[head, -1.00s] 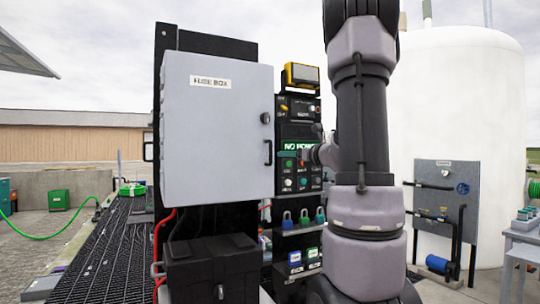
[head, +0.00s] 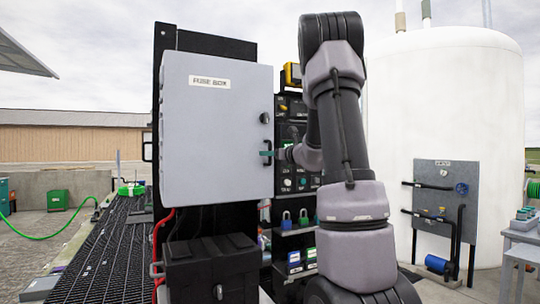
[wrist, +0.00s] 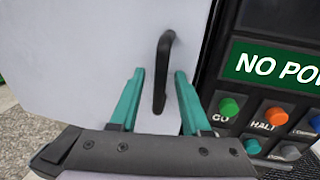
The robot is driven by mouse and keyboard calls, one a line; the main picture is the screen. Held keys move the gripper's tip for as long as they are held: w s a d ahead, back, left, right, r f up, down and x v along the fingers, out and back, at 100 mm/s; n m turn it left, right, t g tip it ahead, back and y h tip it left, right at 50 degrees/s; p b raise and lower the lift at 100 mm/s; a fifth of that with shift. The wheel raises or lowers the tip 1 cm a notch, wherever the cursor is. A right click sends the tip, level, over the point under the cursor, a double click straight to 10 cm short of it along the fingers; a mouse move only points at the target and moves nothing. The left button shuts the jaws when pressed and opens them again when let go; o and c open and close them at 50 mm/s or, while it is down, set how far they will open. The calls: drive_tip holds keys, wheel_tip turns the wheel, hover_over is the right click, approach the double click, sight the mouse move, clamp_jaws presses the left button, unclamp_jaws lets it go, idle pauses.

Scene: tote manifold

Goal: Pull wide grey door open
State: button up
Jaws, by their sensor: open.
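The wide grey door (head: 215,135) is the front of the fuse box and looks shut. In the wrist view the black handle (wrist: 161,75) stands upright on the pale door face (wrist: 85,55). My gripper (wrist: 158,75) is open, with one teal finger on each side of the handle's lower part. I cannot tell whether either finger touches it. In the head view the teal fingertips show at the handle (head: 267,153).
A black control panel (wrist: 270,65) with a green "NO POWER" display and coloured buttons is right of the door. Padlocks (head: 295,219) hang below it. A black box (head: 212,265) sits under the fuse box. A white tank (head: 450,100) stands at the right.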

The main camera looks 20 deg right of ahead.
clamp_jaws()
idle(1.4)
